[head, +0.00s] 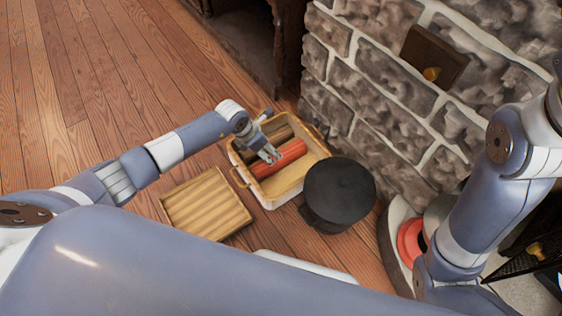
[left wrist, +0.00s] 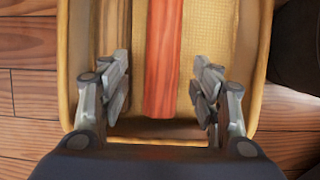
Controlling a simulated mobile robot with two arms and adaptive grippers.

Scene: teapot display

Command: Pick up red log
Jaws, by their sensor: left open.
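The red log (head: 280,158) lies in a yellow-lined basket (head: 290,188) on the floor, beside a brown log (head: 267,142). In the left wrist view the red log (left wrist: 163,60) runs up the picture between my open fingers. My left gripper (head: 270,155) is over the basket at the log's near-left end. In the left wrist view the left gripper (left wrist: 162,100) has one finger on each side of the log, with a gap to both. My right gripper is not clearly in view; only parts of my right arm show at the right.
A black lidded pot (head: 340,192) stands right of the basket. A slatted wooden tray (head: 207,205) lies left of it. A stone wall (head: 400,90) rises behind to the right. The wood floor (head: 100,90) at the left is clear.

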